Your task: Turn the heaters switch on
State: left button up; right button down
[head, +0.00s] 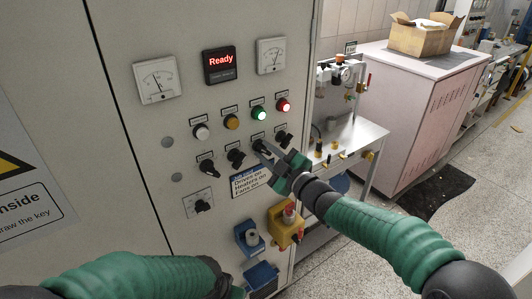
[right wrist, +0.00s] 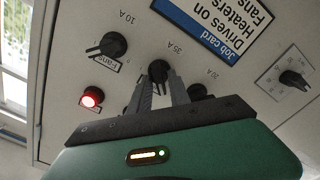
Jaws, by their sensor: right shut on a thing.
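A row of black rotary switches sits on the grey cabinet front. My right gripper (head: 264,149) is at the third switch from the left (head: 258,143), and its fingers are closed on that knob (right wrist: 158,70). Its name label is hidden behind the gripper; a "35 A" mark shows beside it in the right wrist view. The neighbouring knob (right wrist: 113,45) is labelled "Fans" and is free. In the head view, the lamp above the gripped switch (head: 259,114) is green and the one above Fans (head: 283,104) is red. Only an edge of my left gripper (head: 237,293) shows at the bottom.
A job card (head: 250,182) reading "Drives on, Heaters on, Fans on" is below the switches. A separate knob (head: 201,206), a yellow box with a red knob (head: 287,226) and a blue holder (head: 249,239) are lower down. A "Ready" display (head: 220,64) sits between two meters.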

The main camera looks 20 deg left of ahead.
jog(key=m+p, duration=0.3)
jog(key=m, duration=0.1)
jog(key=shift+r+m+p, duration=0.2)
jog(key=shift+m+p, duration=0.15)
jog(key=shift+m, duration=0.05)
jog(key=m+p, duration=0.1)
jog(key=m, duration=0.1)
jog(key=m+p, duration=0.2)
jog(key=m, duration=0.1)
jog(key=shift+w+d, duration=0.2)
jog(key=m+p, duration=0.2)
jog(key=m, duration=0.2)
jog(key=shift+w+d+f+m+p, duration=0.1)
jog(key=shift+m+p, duration=0.25)
jog(key=shift+m, duration=0.7)
jog(key=shift+w+f+m+p, duration=0.1)
jog(key=shift+m+p, duration=0.2)
jog(key=shift+m, duration=0.75)
jog(key=shift+r, duration=0.1)
jog(key=c, duration=1.5)
grip_release()
jog(key=shift+w, duration=0.1)
